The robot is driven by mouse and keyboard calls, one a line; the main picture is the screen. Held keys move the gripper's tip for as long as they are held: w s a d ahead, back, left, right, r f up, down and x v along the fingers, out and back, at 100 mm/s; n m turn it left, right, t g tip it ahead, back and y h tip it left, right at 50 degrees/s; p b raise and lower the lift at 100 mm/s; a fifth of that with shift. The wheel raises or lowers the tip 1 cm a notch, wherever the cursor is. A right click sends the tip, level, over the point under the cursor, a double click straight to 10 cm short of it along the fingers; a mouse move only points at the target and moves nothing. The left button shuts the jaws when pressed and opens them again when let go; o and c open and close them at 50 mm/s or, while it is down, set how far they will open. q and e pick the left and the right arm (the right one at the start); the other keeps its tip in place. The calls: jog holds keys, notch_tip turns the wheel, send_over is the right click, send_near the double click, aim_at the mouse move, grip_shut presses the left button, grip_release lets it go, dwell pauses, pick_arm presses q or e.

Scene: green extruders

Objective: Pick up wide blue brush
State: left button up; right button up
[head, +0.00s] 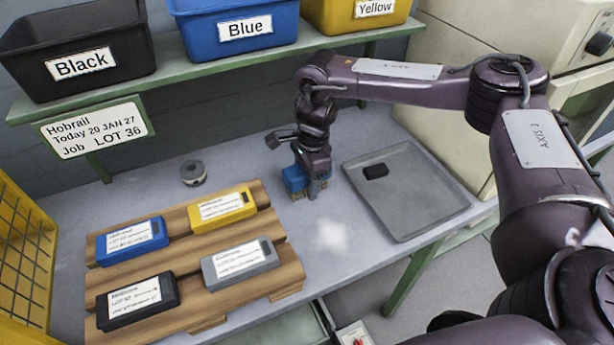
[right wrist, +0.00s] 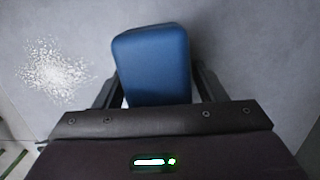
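The wide blue brush (head: 294,178) stands on the grey bench, left of the metal tray, with tan bristles at its lower edge. My right gripper (head: 318,186) is down at the brush, pointing at the bench. In the right wrist view the brush's smooth blue body (right wrist: 152,62) lies between the two fingers of the right gripper (right wrist: 157,85). The right finger is close against its side, and a thin pale gap shows by the left finger. Whether the fingers press on it cannot be told. My left gripper is out of view.
A grey tray (head: 436,212) holds a small black block (head: 376,171). White powder (head: 325,236) lies in front of the brush. A wooden pallet (head: 199,247) with several labelled cases is at the left. A green shelf (head: 184,76) with bins hangs above. A round grey part (head: 193,173) lies behind the pallet.

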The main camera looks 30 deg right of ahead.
jog(key=c, duration=0.9)
notch_tip(320, 180, up, 10)
jog(key=shift+r, duration=0.1)
